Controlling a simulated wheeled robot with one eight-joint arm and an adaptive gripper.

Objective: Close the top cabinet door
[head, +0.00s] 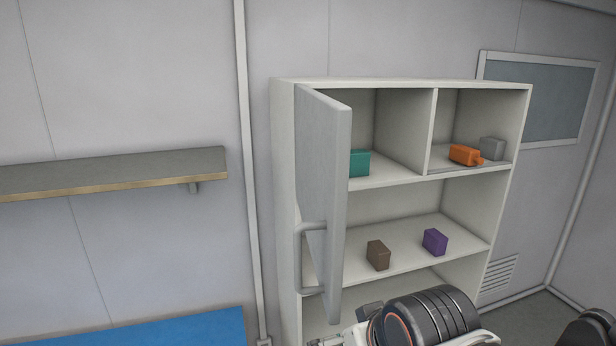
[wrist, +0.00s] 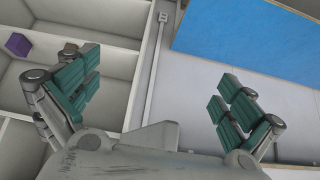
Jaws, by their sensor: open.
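The top cabinet door (head: 325,185) is a grey panel hinged at the left side of the white cabinet (head: 310,84). It stands wide open, swung outward, with a bar handle (head: 299,258) on its lower left face. My gripper (wrist: 160,105) shows in the wrist view with its two teal-padded fingers spread wide apart and nothing between them. In the head view my arm is at the bottom, in front of the lower shelves and right of the door; the fingers are not clear there. The door cannot be made out in the wrist view.
The cabinet holds a teal block (head: 359,163), an orange block (head: 465,155), a grey block (head: 492,148), a brown block (head: 378,255) and a purple block (head: 434,242). A wall shelf (head: 110,172) and a blue surface (head: 190,328) are at left.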

